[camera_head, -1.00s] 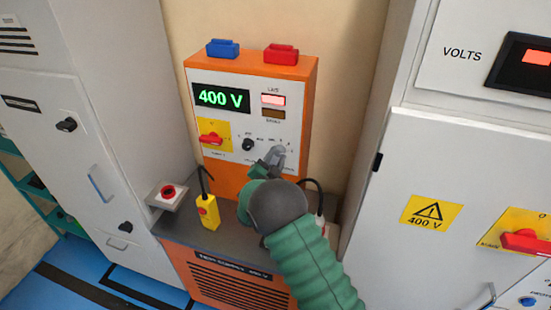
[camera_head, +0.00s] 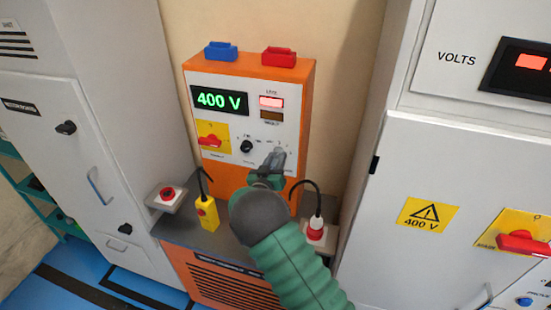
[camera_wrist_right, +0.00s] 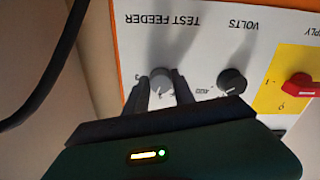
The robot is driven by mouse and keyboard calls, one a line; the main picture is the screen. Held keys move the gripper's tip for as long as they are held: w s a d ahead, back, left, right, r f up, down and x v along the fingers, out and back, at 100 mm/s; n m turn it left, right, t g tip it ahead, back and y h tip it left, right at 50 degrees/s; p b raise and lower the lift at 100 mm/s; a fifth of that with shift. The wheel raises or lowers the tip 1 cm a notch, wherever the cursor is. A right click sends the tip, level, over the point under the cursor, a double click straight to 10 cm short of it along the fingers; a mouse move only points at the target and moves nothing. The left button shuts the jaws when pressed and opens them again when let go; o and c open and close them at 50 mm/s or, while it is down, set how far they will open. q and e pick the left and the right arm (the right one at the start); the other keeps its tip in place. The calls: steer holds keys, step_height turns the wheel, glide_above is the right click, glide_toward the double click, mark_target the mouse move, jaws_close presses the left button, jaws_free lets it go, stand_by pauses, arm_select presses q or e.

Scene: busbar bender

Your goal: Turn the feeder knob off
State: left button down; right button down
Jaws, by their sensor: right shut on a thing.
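The feeder knob (camera_wrist_right: 161,79) is a grey round knob under the upside-down "TEST FEEDER" label in the right wrist view. My right gripper (camera_wrist_right: 163,92) has its two dark fingers on either side of this knob, shut on it. In the head view my right gripper (camera_head: 274,158) reaches the lower right of the orange unit's white panel (camera_head: 222,126) and hides the knob. The display (camera_head: 220,99) reads 400 V in green. A lamp (camera_head: 271,102) to its right is lit pale pink. My left gripper is not in view.
A black volts knob (camera_head: 246,146) and a red switch on a yellow plate (camera_head: 210,140) sit left of my gripper. A black cable with a red-and-white plug (camera_head: 316,226) stands close to the right. A yellow pendant (camera_head: 207,212) and red button (camera_head: 168,193) are left.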

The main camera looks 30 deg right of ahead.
steer(key=n, duration=0.2)
steer(key=n+p, duration=0.1)
steer(key=n, duration=0.3)
steer(key=shift+r+p, duration=0.4)
steer(key=n+p, duration=0.1)
steer(key=n, duration=0.3)
steer(key=shift+n, duration=1.4)
steer(key=shift+f, duration=0.1)
steer(key=shift+a, duration=0.1)
steer(key=c, duration=1.4)
jaws_free()
steer(key=shift+w, duration=0.1)
steer(key=o, duration=0.3)
steer(key=shift+w+f, duration=0.1)
steer(key=shift+f, duration=0.05)
steer(key=shift+o, duration=0.2)
steer(key=shift+a, duration=0.1)
